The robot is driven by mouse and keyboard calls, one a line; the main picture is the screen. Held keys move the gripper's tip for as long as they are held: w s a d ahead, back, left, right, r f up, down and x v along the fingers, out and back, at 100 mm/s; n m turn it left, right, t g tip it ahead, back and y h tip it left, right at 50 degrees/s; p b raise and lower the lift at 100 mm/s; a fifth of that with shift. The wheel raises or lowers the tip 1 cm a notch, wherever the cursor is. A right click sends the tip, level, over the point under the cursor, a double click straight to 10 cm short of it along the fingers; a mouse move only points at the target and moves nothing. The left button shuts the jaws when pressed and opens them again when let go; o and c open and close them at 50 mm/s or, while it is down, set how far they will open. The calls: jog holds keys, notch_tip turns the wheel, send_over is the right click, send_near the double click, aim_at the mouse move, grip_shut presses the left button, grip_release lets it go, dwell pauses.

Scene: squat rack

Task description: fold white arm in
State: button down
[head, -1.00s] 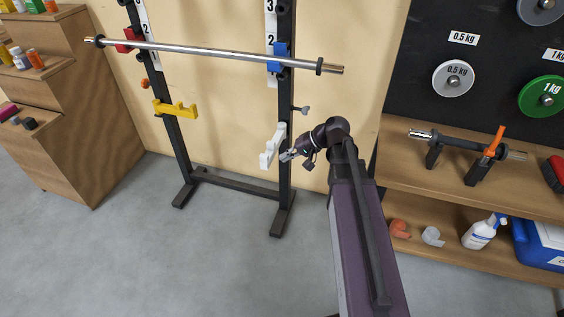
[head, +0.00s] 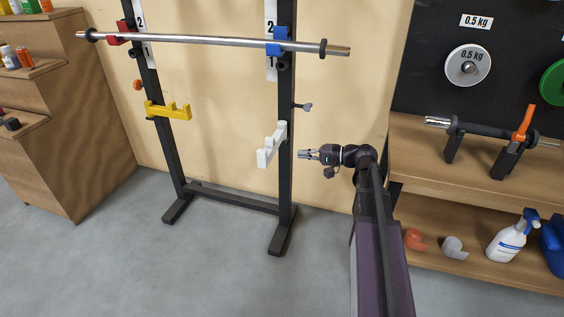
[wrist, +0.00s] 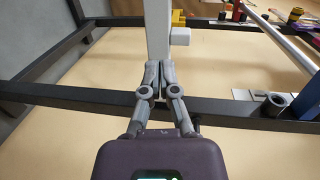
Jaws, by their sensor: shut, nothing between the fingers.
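The white arm (head: 271,146) is on the right upright of the squat rack, below the blue holder, and sticks out toward the front left. My gripper (head: 303,154) is to the right of the white arm and the upright in the head view, with a gap in the picture between them. In the wrist view my gripper (wrist: 153,66) has its fingertips together, with nothing between them. The white arm (wrist: 158,30) is straight ahead of the fingertips there. I cannot tell whether the tips touch it.
A bar (head: 200,40) rests across the rack on the red holder (head: 122,35) and the blue holder (head: 279,42). A yellow arm (head: 168,111) is on the left upright (head: 160,120). A wooden shelf (head: 480,185) stands at the right. The floor in front is clear.

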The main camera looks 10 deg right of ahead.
aim_at(276, 148)
jog(key=shift+w+d+f+m+t+y+b, duration=0.1)
jog(key=shift+w+d+f+t+y+b, duration=0.15)
jog(key=shift+d+b, duration=0.3)
jog(key=shift+w+d+f+m+t+y+b, duration=0.1)
jog(key=shift+w+d+f+t+y+b, duration=0.1)
jog(key=shift+d+f+b, duration=0.3)
jog(key=shift+w+d+f+m+t+y+b, duration=0.15)
jog(key=shift+d+t+b, duration=0.1)
jog(key=shift+d+b, duration=0.25)
jog(key=shift+a, duration=0.25)
jog(key=shift+x, duration=4.9)
jog(key=shift+d+t, duration=0.2)
jog(key=shift+t, duration=0.1)
jog(key=shift+a, duration=0.1)
